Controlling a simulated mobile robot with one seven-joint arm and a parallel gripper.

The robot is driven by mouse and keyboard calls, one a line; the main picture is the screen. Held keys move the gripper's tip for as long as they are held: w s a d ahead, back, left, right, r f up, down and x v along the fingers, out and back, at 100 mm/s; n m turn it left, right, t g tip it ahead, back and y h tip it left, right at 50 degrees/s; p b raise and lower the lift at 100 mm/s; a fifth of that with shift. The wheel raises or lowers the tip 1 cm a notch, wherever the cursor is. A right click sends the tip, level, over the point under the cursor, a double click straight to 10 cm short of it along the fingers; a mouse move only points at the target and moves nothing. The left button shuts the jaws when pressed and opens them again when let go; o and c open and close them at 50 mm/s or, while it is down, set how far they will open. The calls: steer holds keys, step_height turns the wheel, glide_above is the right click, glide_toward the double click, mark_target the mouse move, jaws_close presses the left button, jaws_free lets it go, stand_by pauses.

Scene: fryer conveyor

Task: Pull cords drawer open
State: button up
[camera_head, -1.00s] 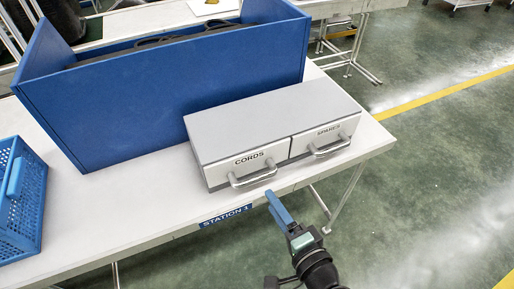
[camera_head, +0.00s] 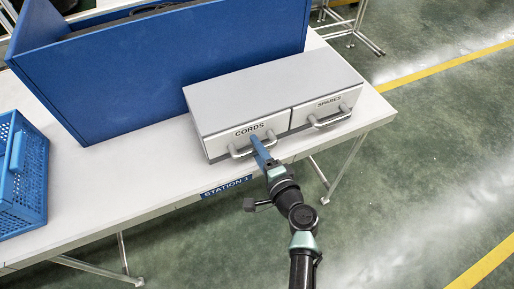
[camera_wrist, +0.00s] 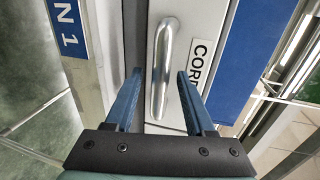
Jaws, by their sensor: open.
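The cords drawer (camera_head: 240,137) is the left of two drawers in a grey cabinet (camera_head: 270,85) on the table, with a "CORDS" label and a metal bar handle (camera_head: 238,153). The drawer looks shut. My gripper (camera_head: 257,140) is at the right part of this handle in the head view. In the wrist view the handle (camera_wrist: 162,65) stands between the two blue fingers of my gripper (camera_wrist: 160,80), which are apart. A gap shows between the handle and each finger. In the head view the fingers hide part of the handle.
The spares drawer (camera_head: 320,108) with its own handle (camera_head: 331,119) is directly to the right. A blue open bin (camera_head: 150,80) stands behind the cabinet. A blue perforated basket (camera_head: 24,180) is at the left. The table (camera_head: 120,190) is bare in front.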

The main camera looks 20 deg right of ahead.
steer(key=shift+w, duration=0.25)
jaws_close()
stand_by(1.4)
